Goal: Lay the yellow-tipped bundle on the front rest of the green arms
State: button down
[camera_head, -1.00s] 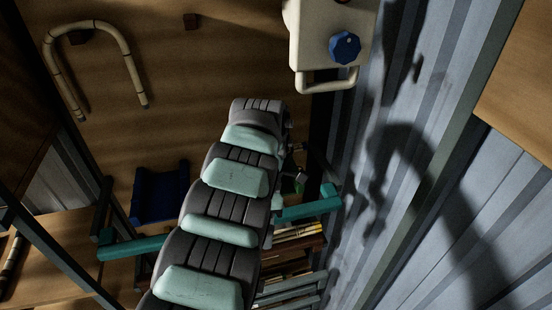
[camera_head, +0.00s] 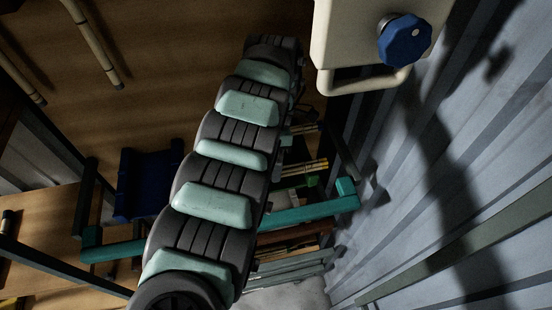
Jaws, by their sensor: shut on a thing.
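My segmented grey and pale-green arm crosses the middle of the view and hides much of what lies beneath it. My gripper (camera_head: 283,152) shows only in part in the dark at the arm's right edge; its fingertips are hidden. A bundle of thin pale rods (camera_head: 303,167) sticks out to the right there, with a yellowish end, and appears to be held in it. The teal-green arms show as a right bar (camera_head: 312,214) with an upturned end and a left bar (camera_head: 112,250). The bundle appears above the right bar in the picture; any contact cannot be told.
A cream machine with a blue knob (camera_head: 404,40) and a loop handle stands at upper right. A dark blue cradle (camera_head: 148,185) lies left of the arm. More rods (camera_head: 290,246) lie beyond the right bar. A corrugated wall closes the right.

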jog(key=shift+f, duration=0.25)
jog(key=c, duration=1.1)
grip_release()
jog(key=shift+w+r+b, duration=0.35)
jog(key=shift+r+b, duration=0.15)
jog(key=shift+b, duration=0.05)
jog(key=shift+b+v, duration=0.6)
jog(key=shift+v, duration=0.95)
jog(key=shift+s, duration=0.15)
